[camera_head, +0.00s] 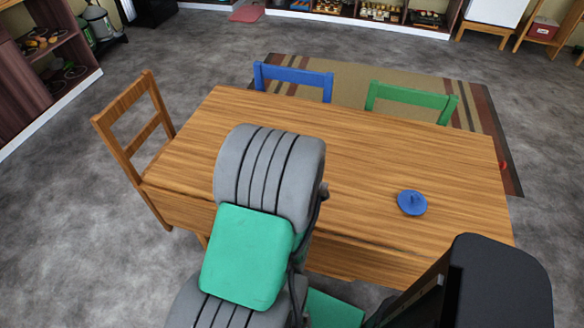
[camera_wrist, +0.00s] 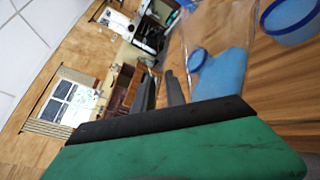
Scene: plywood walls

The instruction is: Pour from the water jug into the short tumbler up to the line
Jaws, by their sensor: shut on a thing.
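In the wrist view my gripper (camera_wrist: 162,90) has its dark fingers at a clear, see-through vessel that looks like the water jug (camera_wrist: 222,28), and it is shut on it. Light blue water shows inside the vessel's lower part in the picture. A darker blue ring shows at its left side; I cannot tell what it belongs to. A round blue-rimmed thing (camera_wrist: 290,22) is at the upper right, apart from my fingers. I cannot tell whether it is the short tumbler. In the head view my arm hides the gripper and jug, and no tumbler or fill line can be made out.
The wooden table (camera_head: 370,165) is mostly bare. A blue disc with a small knob (camera_head: 412,203) lies on its right part. A wooden chair (camera_head: 135,135) stands at the left; a blue chair (camera_head: 292,80) and a green chair (camera_head: 412,100) stand at the far side.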

